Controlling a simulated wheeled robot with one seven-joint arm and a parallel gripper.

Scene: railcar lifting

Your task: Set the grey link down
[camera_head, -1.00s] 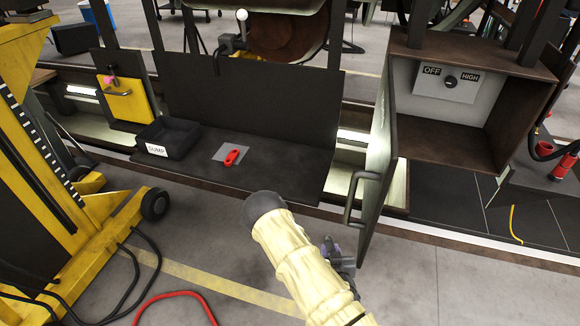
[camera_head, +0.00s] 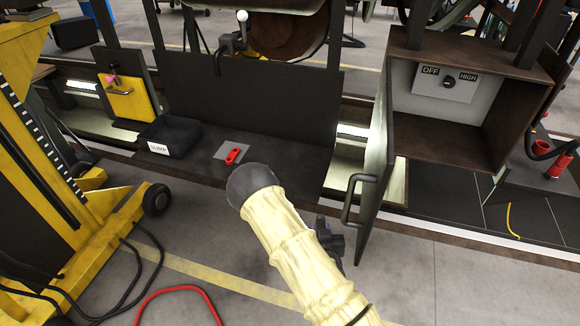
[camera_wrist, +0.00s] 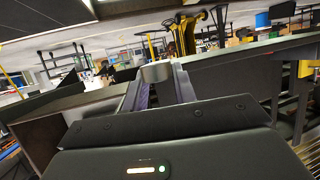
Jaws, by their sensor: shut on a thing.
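The grey link (camera_wrist: 156,73) shows in the wrist view as a small grey piece at the tips of my gripper (camera_wrist: 158,80). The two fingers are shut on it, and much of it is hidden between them. In the head view my arm in its pale sleeve fills the lower middle. The link cannot be made out there. A red link (camera_head: 233,156) lies on a grey plate (camera_head: 222,149) on the dark deck, just beyond the dark rounded joint of my arm.
A black bin labelled DUMP (camera_head: 171,139) stands left of the plate. An open door with a handle (camera_head: 356,198) stands right of my arm, beside a brown box with an OFF/HIGH dial (camera_head: 447,83). A yellow lift (camera_head: 70,220) is at left. Hoses lie on the floor.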

